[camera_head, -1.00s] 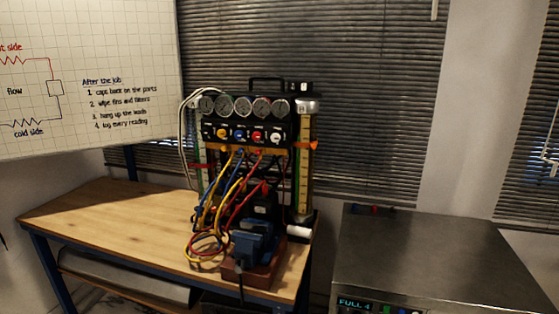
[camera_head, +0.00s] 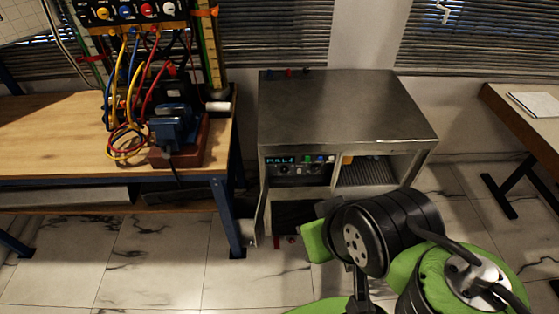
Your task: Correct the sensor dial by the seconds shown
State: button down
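A panel with a small lit display (camera_head: 281,160) sits in the front of the steel cabinet (camera_head: 340,110). Its short text is blurred and looks like "HAL" plus another character. Small green and blue buttons and dark controls are beside and below it. On the bench at left, the gauge rig (camera_head: 128,12) shows yellow, blue, red and white knobs; its gauges are cut off by the top edge. I cannot tell which control is the sensor dial. My green and black arm is folded at the lower right, in front of the cabinet's lower right part. My gripper is not visible.
The wooden bench (camera_head: 50,125) holds the rig, coloured hoses (camera_head: 125,140) and a blue vise (camera_head: 175,125). The cabinet top is mostly bare, with an open slatted compartment (camera_head: 366,172) at its right front. Another table (camera_head: 530,125) stands at right. Tiled floor is free at lower left.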

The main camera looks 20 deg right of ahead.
aim_at(314, 169)
jog(key=i+j+z, duration=0.1)
jog(key=j+z, duration=1.05)
jog(key=k+j+z, duration=0.1)
jog(key=j+z, duration=0.3)
jog(key=j, duration=0.1)
